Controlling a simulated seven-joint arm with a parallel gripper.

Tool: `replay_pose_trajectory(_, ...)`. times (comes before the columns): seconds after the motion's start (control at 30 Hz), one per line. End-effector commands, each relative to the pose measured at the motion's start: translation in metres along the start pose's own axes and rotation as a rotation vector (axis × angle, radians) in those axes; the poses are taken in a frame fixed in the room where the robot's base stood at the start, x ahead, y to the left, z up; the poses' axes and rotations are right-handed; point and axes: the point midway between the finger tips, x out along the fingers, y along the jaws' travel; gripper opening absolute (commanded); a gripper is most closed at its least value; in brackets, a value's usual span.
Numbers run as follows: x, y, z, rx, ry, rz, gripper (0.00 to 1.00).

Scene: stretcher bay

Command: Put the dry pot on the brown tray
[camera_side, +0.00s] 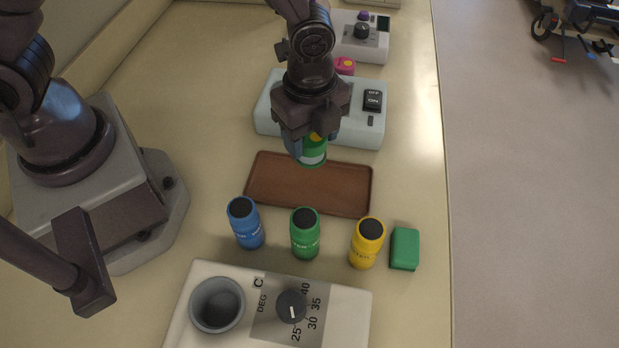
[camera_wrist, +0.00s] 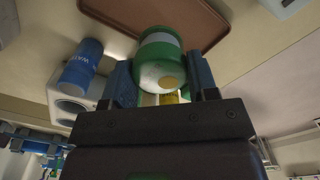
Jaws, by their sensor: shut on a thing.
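My gripper (camera_side: 312,143) is shut on a green pot (camera_side: 314,157) with a pale band, held near the far edge of the brown tray (camera_side: 305,190). In the side view I cannot tell whether the pot touches the tray. In the wrist view, the held pot (camera_wrist: 160,62) sits between the two blue fingers, with a pale end and a tan dot towards me. The tray (camera_wrist: 205,17) shows behind it and looks bare. No label is readable on the held pot, so I cannot tell whether it is the dry pot.
Blue (camera_side: 245,225), green (camera_side: 305,236) and yellow (camera_side: 366,246) dark-topped pots stand in front of the tray, beside a green block (camera_side: 404,249). A dial panel (camera_side: 345,310) with a round cup (camera_side: 217,304) lies nearest. A pale switch box (camera_side: 350,125) stands behind the tray.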

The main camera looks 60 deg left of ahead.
Motion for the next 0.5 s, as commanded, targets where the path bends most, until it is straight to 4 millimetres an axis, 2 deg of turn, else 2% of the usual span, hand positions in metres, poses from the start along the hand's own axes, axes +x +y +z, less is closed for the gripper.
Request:
replay_pose_trajectory(0.2, 0.034, 0.002, 0.000, -0.018, -0.002, 0.006, 0.26)
replay_pose_trajectory(0.5, 0.070, 0.001, 0.001, -0.018, -0.002, 0.005, 0.26)
